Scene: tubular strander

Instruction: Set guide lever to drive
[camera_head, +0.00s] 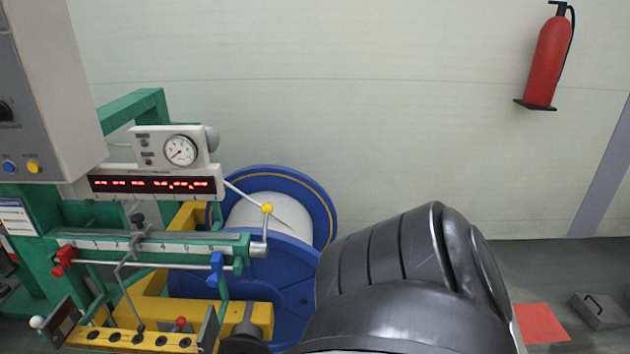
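The strander's guide unit, a green and yellow frame with a numbered scale bar (160,246), stands at the left in the head view. A lever with a yellow ball knob (266,209) sits at the right end of the scale bar. Other knobs are a white ball (38,322) at the lower left and a small red knob (181,322) on the yellow plate. I cannot tell for sure which is the guide lever. Neither gripper shows.
A red digital display (152,184) and a dial gauge (180,150) sit above the scale. A blue reel (320,200) stands behind. A large black rounded part, seemingly my own arm, fills the lower middle. A fire extinguisher (547,62) hangs at upper right.

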